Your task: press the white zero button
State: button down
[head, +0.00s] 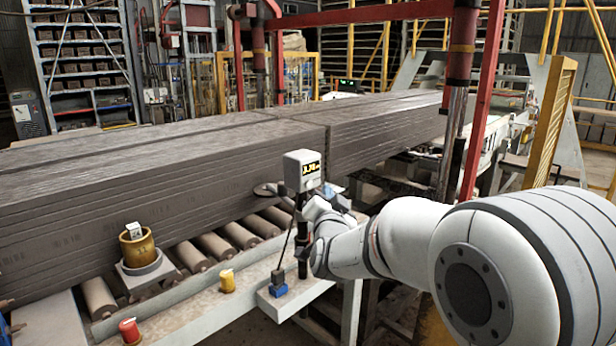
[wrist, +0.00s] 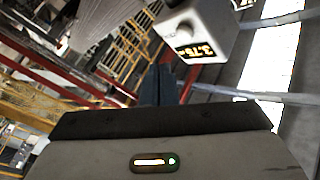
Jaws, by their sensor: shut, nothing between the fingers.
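A white box with a lit yellow readout (head: 302,170) stands on a dark post above the bench edge. It also shows at the top of the wrist view (wrist: 213,32), tilted, with its digits lit. A small pale round knob (wrist: 184,28), which looks like the zero button, sits on its face beside the readout. My gripper (wrist: 166,72) is shut and empty, its dark fingertips apart from the box, just below and left of it in the wrist view. In the head view my wrist is beside the post, and the fingers cannot be made out clearly.
A yellow piece (head: 227,281), a red piece (head: 129,330) and a blue piece (head: 278,285) are near the front edge. Long clay columns (head: 150,170) lie on rollers behind.

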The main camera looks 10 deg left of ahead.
aim_at(309, 184)
jog(key=shift+w+a, duration=0.75)
jog(key=shift+a, duration=0.2)
jog(key=shift+a+f+b, duration=0.1)
jog(key=shift+b, duration=0.3)
dwell(1.1)
jog(key=shift+w+a, duration=0.2)
jog(key=shift+a, duration=0.05)
jog(key=shift+w+a+b, duration=0.25)
jog(key=shift+a+b, duration=0.1)
dwell(0.7)
jog(key=shift+s+d, duration=0.1)
jog(key=shift+d, duration=0.05)
jog(key=shift+s+d+b, duration=0.45)
jog(key=shift+d+b, duration=0.1)
jog(key=shift+b, duration=0.25)
